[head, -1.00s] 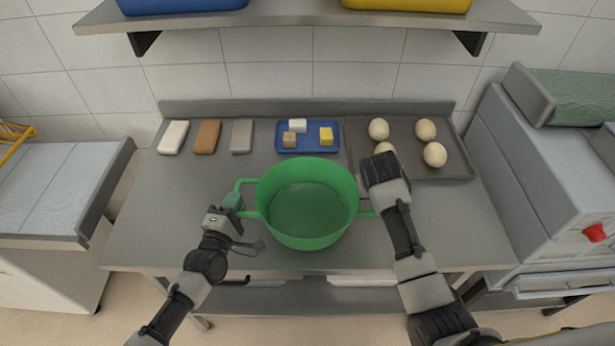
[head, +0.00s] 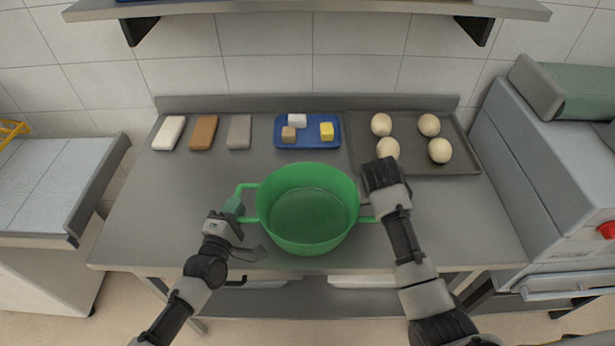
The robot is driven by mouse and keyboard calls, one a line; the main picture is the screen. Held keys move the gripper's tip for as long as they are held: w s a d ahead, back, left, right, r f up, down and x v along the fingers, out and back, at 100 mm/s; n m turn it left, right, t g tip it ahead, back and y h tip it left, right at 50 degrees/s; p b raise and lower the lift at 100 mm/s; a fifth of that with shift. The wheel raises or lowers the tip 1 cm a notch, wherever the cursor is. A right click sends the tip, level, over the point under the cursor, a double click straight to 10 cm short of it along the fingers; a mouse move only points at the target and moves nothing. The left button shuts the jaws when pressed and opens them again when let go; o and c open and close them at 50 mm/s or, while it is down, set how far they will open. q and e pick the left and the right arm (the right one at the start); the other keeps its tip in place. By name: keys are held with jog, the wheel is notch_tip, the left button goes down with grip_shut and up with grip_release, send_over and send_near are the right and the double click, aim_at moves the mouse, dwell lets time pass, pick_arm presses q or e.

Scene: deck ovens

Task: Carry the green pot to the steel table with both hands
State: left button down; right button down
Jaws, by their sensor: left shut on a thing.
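The green pot (head: 306,235) is upright over the front middle of the steel table (head: 165,220). I cannot tell whether its base touches the tabletop. It looks empty inside. My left gripper (head: 230,208) is shut on the pot's left handle (head: 246,187). My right gripper (head: 374,204) is at the pot's right handle (head: 368,219); my own wrist hides its fingers, so its grip does not show.
Behind the pot, a blue tray (head: 283,142) holds small blocks, and a dark tray (head: 462,165) at back right holds several pale dough balls (head: 439,150). White (head: 169,133), brown (head: 203,133) and grey (head: 239,132) slabs lie back left. A shelf (head: 300,10) hangs above.

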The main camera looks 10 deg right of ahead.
pick_arm(q)
jog(key=c, duration=1.1)
grip_release()
pick_arm(e)
jog(key=c, duration=1.1)
grip_release()
pick_arm(q)
jog(key=shift+o, duration=0.2)
jog(key=shift+s+a+f, duration=0.1)
jog(key=shift+s+a, duration=0.05)
jog(key=shift+s, duration=0.35)
jog(key=v, duration=1.1)
pick_arm(e)
jog(key=v, duration=1.2)
jog(key=shift+s, duration=0.1)
